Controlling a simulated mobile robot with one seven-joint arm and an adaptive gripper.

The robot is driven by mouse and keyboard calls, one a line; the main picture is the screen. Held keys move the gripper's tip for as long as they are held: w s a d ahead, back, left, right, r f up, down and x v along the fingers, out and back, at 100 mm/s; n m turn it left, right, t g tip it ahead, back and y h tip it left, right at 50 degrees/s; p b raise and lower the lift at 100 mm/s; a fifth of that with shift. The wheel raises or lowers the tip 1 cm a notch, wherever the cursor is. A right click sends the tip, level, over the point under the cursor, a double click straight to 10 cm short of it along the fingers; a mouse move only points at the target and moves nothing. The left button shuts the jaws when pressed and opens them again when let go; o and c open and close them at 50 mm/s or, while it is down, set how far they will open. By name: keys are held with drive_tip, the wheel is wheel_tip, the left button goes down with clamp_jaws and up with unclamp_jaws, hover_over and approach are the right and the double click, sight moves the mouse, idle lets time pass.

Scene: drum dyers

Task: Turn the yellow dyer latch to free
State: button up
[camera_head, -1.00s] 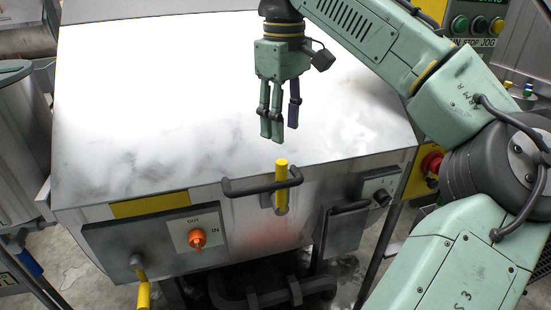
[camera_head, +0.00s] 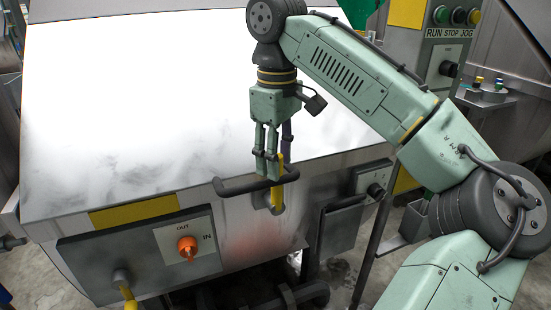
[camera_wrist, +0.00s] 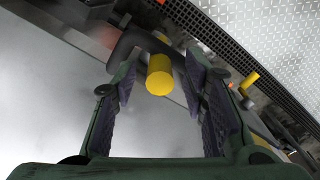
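The yellow latch (camera_head: 278,193) is a short upright bar on the front of the steel dyer, at a dark curved handle (camera_head: 236,186). In the wrist view the latch (camera_wrist: 159,82) shows end-on as a yellow cylinder. My gripper (camera_head: 272,164) is at the latch's top end, pointing down at it. In the wrist view my gripper (camera_wrist: 162,66) is open, one finger on each side of the latch, with gaps visible on both sides. The latch's upper part is partly hidden by the fingers in the head view.
An orange knob (camera_head: 187,246) sits on an OUT/IN plate at front left, with another yellow lever (camera_head: 128,294) below it. A dark box with a knob (camera_head: 375,189) is right of the latch. The pale lid (camera_head: 130,90) lies behind my gripper.

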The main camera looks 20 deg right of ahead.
clamp_jaws()
idle(0.4)
idle(0.4)
